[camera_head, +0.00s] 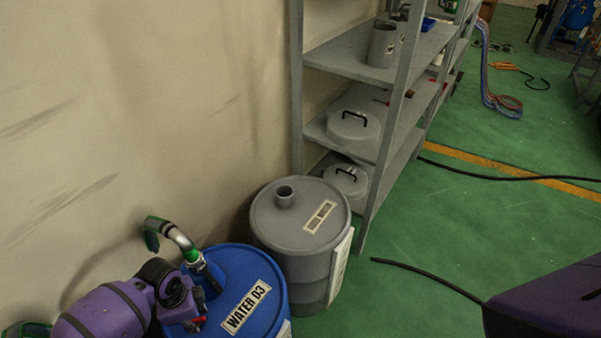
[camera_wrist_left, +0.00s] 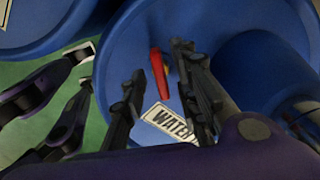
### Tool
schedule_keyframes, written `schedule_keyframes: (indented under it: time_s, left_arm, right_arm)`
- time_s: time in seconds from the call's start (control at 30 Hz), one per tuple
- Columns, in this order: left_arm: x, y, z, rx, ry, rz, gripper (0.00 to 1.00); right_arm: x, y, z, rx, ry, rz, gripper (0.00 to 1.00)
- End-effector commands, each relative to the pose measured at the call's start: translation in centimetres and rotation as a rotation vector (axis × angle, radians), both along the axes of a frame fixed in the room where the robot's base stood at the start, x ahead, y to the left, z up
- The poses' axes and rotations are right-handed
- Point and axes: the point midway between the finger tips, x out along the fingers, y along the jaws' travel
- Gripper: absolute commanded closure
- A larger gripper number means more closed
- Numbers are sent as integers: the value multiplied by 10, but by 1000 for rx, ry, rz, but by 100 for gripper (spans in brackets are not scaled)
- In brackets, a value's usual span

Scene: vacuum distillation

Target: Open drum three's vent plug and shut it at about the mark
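Drum three is the blue drum (camera_head: 262,269) labelled WATER D3, at the lower middle of the head view. In the left wrist view its blue top (camera_wrist_left: 125,50) fills the middle, with part of the label (camera_wrist_left: 168,122) showing. In the head view my left arm (camera_head: 105,312) reaches over the drum's near left side. A red bit (camera_head: 198,320) shows there beside the gripper. My right gripper is not seen.
A bent metal pipe with green bands (camera_head: 180,238) rises from the blue drum's far left side. A grey drum (camera_head: 290,252) stands close behind it. A grey shelf (camera_head: 345,145) holds lidded pots.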

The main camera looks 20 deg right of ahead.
Motion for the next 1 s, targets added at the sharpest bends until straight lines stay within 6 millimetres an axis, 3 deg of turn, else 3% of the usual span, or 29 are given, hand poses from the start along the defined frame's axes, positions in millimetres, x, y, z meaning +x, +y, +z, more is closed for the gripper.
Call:
schedule_keyframes:
  time_s: [0.13, 0.37, 0.77, 1.0]
  left_arm:
    - [0, 0, 1, 0, -1, 0, 72]
    - [0, 0, 1, 0, -1, 0, 100]
    - [0, 0, 1, 0, 0, -28, 100]
    - [0, 0, 1, 1, 0, -154, 100]
  right_arm:
    - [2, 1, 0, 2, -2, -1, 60]
    - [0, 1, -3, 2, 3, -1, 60]
    - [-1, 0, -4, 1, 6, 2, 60]
    - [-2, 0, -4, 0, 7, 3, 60]
